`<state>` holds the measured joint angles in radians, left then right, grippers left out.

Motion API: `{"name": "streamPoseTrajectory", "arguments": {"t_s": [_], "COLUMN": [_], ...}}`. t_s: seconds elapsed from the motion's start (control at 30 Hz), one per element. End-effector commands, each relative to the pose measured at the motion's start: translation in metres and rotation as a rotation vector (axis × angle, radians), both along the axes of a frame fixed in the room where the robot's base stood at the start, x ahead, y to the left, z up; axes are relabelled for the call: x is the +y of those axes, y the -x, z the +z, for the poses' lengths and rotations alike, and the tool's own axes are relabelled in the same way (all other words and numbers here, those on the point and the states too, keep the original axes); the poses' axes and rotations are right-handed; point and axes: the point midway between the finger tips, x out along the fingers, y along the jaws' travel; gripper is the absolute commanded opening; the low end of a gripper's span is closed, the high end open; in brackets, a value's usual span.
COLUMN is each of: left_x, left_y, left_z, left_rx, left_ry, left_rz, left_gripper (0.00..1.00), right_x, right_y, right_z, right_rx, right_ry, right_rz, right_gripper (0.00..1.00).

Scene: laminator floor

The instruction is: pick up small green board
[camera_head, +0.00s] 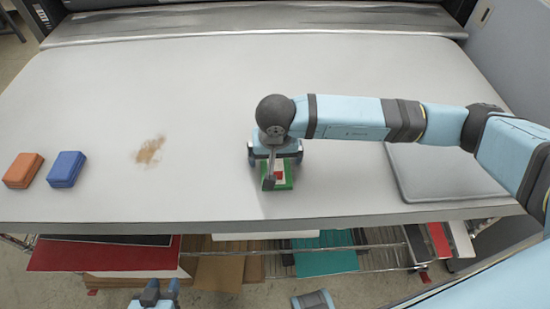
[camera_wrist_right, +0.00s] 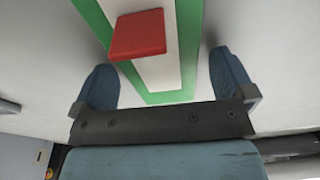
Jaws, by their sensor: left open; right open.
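The small green board (camera_head: 288,184) lies on the grey table near its front edge, partly covered by my right gripper in the head view. It has a green border, a white middle and a red block (camera_wrist_right: 139,34) on top. My right gripper (camera_head: 275,163) is open above the board. In the right wrist view the board (camera_wrist_right: 188,50) passes between the spread fingers of that gripper (camera_wrist_right: 165,82), with a gap on both sides. My left gripper (camera_head: 160,288) is open and empty at the bottom of the head view, in front of the table.
An orange block (camera_head: 22,170) and a blue block (camera_head: 66,169) lie at the table's left. A brown stain (camera_head: 150,150) marks the table (camera_head: 200,80). A flat grey pad (camera_head: 440,172) lies at right under my right arm. Coloured sheets (camera_head: 326,254) fill a rack below.

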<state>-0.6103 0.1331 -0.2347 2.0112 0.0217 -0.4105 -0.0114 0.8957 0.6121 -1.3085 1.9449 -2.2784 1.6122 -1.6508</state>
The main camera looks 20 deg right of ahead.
Motion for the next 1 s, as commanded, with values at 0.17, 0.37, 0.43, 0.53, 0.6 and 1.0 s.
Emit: {"name": "streamPoseTrajectory", "arguments": {"t_s": [0.17,0.37,0.43,0.53,0.6,1.0], "left_x": [0.000,0.000,0.000,0.000,0.000,0.000], "left_y": [0.000,0.000,0.000,0.000,0.000,0.001], "left_z": [0.000,0.000,0.000,0.000,-0.001,-0.006], "left_rx": [0.000,0.000,0.000,0.000,0.000,0.005], "left_ry": [0.000,0.000,0.000,0.000,0.000,0.001], "left_rz": [0.000,0.000,0.000,0.000,0.000,0.002], "left_gripper": [0.43,0.43,0.43,0.43,0.43,0.43], "right_x": [0.000,0.000,0.000,0.000,0.000,0.000], "right_y": [0.000,0.000,0.000,0.000,0.000,-0.002], "right_z": [0.000,0.001,0.001,0.001,0.004,0.070], "right_rx": [0.000,0.000,0.000,-0.001,-0.001,-0.008], "right_ry": [0.000,0.000,0.000,-0.001,-0.001,-0.001], "right_rz": [0.000,0.000,-0.001,-0.001,-0.001,0.000], "right_gripper": [0.70,0.50,0.50,0.50,0.50,0.50]}}
